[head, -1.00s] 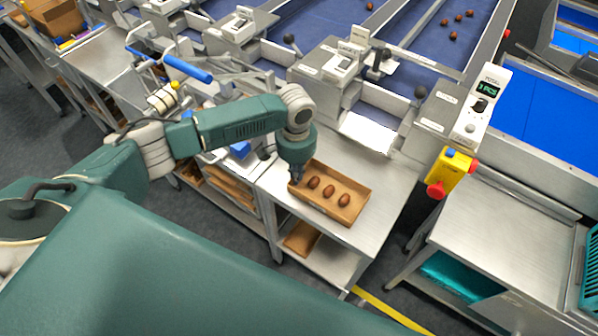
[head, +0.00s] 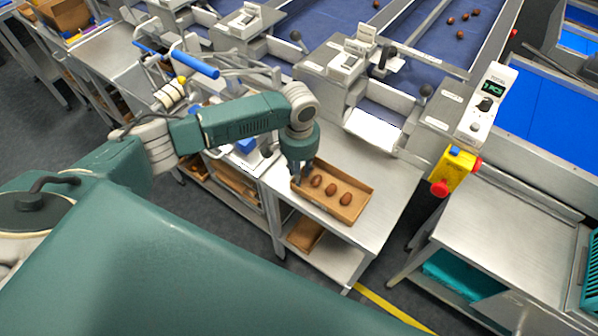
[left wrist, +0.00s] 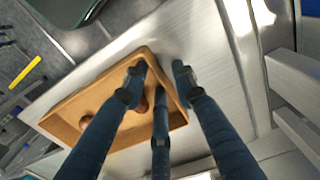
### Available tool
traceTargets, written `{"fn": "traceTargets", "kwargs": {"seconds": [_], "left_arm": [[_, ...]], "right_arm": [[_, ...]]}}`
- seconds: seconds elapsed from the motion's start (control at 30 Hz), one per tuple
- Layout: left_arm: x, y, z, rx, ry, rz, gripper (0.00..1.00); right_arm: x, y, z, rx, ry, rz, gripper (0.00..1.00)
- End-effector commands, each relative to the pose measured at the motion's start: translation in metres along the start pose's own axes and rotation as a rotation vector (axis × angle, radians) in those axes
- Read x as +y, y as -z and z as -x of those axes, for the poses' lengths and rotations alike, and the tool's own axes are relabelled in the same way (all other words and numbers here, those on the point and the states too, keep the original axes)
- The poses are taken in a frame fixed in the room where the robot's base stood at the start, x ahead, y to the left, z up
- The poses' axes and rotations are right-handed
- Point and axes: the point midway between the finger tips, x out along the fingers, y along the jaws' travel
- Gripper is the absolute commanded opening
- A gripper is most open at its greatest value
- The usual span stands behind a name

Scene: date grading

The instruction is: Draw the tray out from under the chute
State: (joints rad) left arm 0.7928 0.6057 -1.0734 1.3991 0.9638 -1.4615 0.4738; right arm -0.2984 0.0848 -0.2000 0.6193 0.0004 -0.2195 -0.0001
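The tray (head: 352,216) is a shallow tan box with three brown dates (head: 331,188) in it. It lies flat on the steel table, in front of the pale chute lip (head: 373,130). My left gripper (head: 297,183) points down at the tray's left corner. In the left wrist view its dark fingers (left wrist: 159,70) straddle the wall of the tray (left wrist: 70,122), one finger outside and the others over the inside. Gaps show between the fingers, and I see no clear grip on the wall. A date (left wrist: 141,104) is partly hidden by the fingers. My right gripper is out of view.
The steel table (head: 375,222) has bare room right of and in front of the tray. A yellow box with a red button (head: 455,172) stands to the right, over a gap before another steel table (head: 490,235). A brown box (head: 305,234) lies on the lower shelf.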

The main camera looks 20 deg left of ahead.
Motion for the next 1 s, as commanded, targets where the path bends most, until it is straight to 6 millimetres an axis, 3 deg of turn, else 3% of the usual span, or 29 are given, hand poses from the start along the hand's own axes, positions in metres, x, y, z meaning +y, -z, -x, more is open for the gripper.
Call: {"fn": "traceTargets", "kwargs": {"seconds": [0.6,1.0], "left_arm": [[0.0,0.001,0.108,0.003,-0.001,-0.001,0.27],[0.0,0.0,0.118,0.001,0.0,0.001,0.27]], "right_arm": [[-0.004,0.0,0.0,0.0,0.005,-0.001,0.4],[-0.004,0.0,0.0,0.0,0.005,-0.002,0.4]]}}
